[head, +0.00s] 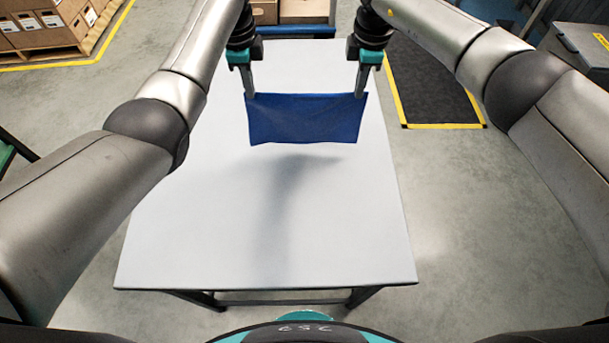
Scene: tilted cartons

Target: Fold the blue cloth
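The blue cloth (304,119) hangs above the far half of the white table (220,230), stretched between my two grippers, with a shadow on the table below it. My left gripper (250,94) is shut on the cloth's upper left corner. My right gripper (359,94) is shut on its upper right corner. The cloth's top edge is nearly straight and its lower edge hangs free. Its far side is hidden.
The rest of the tabletop is bare. Cartons (45,25) stand at the back left, and more boxes lie behind the table's far edge. A dark mat with a yellow border (430,85) lies on the floor to the right. A grey bin (585,45) stands at the far right.

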